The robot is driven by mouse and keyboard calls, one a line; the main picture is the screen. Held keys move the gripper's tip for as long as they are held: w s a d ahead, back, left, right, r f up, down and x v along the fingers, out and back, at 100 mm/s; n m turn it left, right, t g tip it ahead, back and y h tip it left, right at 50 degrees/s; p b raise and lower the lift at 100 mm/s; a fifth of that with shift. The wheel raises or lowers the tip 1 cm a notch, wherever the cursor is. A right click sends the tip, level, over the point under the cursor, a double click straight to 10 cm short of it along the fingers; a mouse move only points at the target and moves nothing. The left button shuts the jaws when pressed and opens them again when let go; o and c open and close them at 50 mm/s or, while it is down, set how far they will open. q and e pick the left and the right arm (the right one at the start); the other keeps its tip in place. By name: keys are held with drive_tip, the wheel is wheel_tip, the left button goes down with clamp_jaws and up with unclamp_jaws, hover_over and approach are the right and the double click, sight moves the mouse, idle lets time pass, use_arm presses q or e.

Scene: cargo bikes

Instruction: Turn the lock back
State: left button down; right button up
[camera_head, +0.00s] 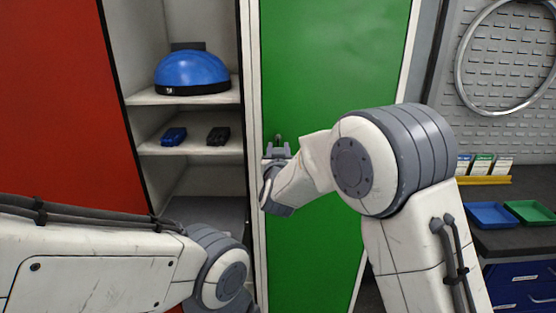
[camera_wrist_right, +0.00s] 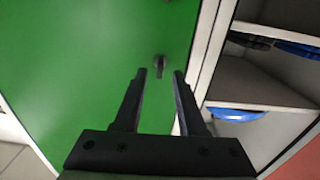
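The lock is a small dark handle on the green locker door (camera_head: 335,60), near the door's left edge in the head view. The lock (camera_head: 278,138) shows just beyond my right gripper (camera_head: 277,151). In the right wrist view the lock (camera_wrist_right: 160,63) appears between and just past the fingertips of the right gripper (camera_wrist_right: 159,74). The right gripper is open with nothing between its fingers; I cannot tell whether a fingertip touches the lock. My left arm reaches in at the lower left of the head view, but its gripper is not in view.
The open shelf compartment holds a blue helmet (camera_head: 192,73), a blue item (camera_head: 174,135) and a black item (camera_head: 218,135). A red door (camera_head: 65,90) is at left. A blue tray (camera_head: 490,215) and green tray (camera_head: 529,212) lie on the right bench.

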drive_tip(key=s+b, duration=0.1)
drive_tip(key=s, duration=0.6)
drive_tip(key=s+d+f+g+y, duration=0.1)
drive_tip(key=s+d+f+g, duration=0.35)
drive_tip(key=f, duration=0.25)
drive_tip(key=s+d+f+g, duration=0.4)
drive_tip(key=s+d+f, duration=0.1)
drive_tip(key=d+f, duration=0.15)
drive_tip(key=s+d+f+g+h, duration=0.1)
drive_tip(key=s+d+f+g, duration=0.25)
drive_tip(key=s, duration=0.45)
drive_tip(key=s+d+f+g, duration=0.3)
drive_tip(key=s+d+f, duration=0.1)
drive_tip(key=s, duration=0.4)
drive_tip(key=s+a+r+n+g, duration=0.1)
drive_tip(key=s+a+r+n, duration=0.2)
drive_tip(key=s+a, duration=0.3)
drive_tip(key=s+a+r+n+g+y+p, duration=0.1)
drive_tip(key=s+a+r+n+g, duration=0.1)
drive_tip(key=s+a+r+n, duration=0.2)
drive_tip(key=s+a, duration=0.3)
drive_tip(key=a, duration=0.1)
drive_tip(key=shift+s+r, duration=0.25)
